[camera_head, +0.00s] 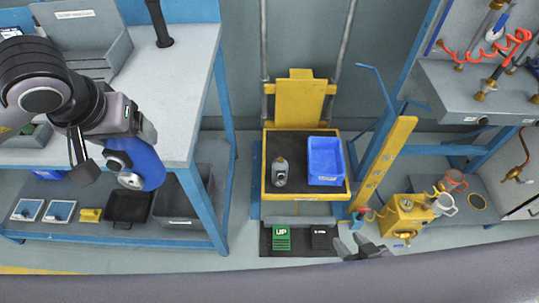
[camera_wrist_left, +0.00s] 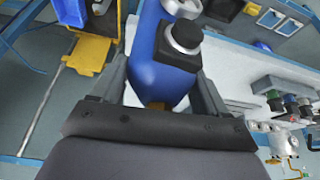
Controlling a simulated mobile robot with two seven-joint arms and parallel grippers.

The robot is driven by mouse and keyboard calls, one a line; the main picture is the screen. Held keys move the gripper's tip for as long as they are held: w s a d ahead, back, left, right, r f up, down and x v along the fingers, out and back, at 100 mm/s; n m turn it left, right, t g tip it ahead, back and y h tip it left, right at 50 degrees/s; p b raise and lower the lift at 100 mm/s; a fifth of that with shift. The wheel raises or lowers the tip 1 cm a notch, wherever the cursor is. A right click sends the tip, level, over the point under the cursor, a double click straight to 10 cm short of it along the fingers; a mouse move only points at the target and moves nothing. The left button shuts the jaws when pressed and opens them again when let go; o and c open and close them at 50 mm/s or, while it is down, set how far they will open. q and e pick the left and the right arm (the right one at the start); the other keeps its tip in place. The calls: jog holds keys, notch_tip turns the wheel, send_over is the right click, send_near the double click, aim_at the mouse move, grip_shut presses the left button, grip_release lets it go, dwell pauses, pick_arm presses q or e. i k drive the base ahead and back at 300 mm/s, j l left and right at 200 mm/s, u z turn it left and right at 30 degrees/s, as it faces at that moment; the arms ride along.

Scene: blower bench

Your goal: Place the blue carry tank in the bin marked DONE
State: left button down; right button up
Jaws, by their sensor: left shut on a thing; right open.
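The blue carry tank (camera_head: 143,165) hangs from my left gripper (camera_head: 112,130) in front of the bench's right part, in the head view. In the left wrist view the tank (camera_wrist_left: 152,75) is between the two fingers of my left gripper (camera_wrist_left: 163,95), which is shut on it; a black cap shows on the tank. My right gripper (camera_head: 365,250) is open and empty at the bottom edge of the head view. I cannot read a DONE mark; a labelled grey bin (camera_head: 100,42) stands on the bench, its label too small to read.
The white bench top (camera_head: 185,95) is partly clear. A yellow lift table (camera_head: 300,190) carries a grey bottle (camera_head: 280,170) and a blue tray (camera_head: 325,160). Pedals (camera_head: 282,238) lie below it. A yellow pump unit (camera_head: 405,215) stands right. A lower shelf holds trays and black bins (camera_head: 128,206).

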aim_at(323, 165)
jog(key=z, duration=0.85)
jog(key=i+l+z, duration=0.35)
jog(key=i+l, duration=0.35)
jog(key=i, duration=0.1)
